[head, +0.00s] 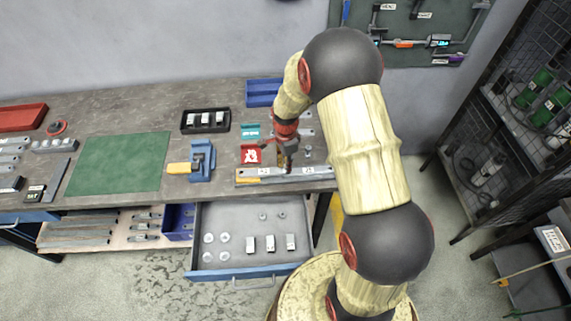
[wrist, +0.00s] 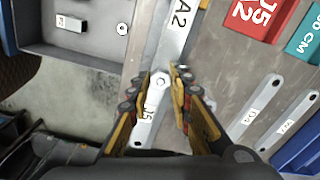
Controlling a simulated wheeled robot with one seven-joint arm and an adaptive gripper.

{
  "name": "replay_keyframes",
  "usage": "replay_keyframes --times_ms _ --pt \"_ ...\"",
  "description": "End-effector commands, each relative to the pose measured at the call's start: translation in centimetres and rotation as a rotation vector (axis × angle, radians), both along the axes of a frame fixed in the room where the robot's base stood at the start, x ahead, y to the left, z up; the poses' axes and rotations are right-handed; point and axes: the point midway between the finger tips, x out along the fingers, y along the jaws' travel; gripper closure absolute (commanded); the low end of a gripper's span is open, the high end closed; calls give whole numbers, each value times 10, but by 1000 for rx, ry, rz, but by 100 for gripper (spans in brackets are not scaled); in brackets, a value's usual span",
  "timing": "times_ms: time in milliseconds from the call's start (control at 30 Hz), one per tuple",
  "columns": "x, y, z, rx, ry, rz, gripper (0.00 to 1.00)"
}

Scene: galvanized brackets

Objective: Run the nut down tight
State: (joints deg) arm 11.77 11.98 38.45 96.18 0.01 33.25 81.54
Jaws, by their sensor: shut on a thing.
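In the wrist view my gripper (wrist: 161,84) has its two fingers on either side of a small metal nut (wrist: 160,78) and is shut on it. The nut sits over the place where a galvanized strip labelled A2 (wrist: 174,38) meets a shorter strip (wrist: 145,128) with a partly hidden label. In the head view my gripper (head: 287,160) points down over the strips (head: 315,171) at the bench's front edge, and hides the nut. The thread under the nut is not visible, so I cannot tell how far down it sits.
An open drawer (head: 248,273) with washers and small labelled blocks juts out below. A blue vise (head: 202,160) stands left of the strips. More loose strips (wrist: 255,115) lie to the right in the wrist view.

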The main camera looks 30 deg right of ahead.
Motion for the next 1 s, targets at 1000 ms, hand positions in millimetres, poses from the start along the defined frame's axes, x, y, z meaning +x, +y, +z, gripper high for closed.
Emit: replay_keyframes --times_ms 1000 --pt "-6 1 -4 -4 13 -1276 100"
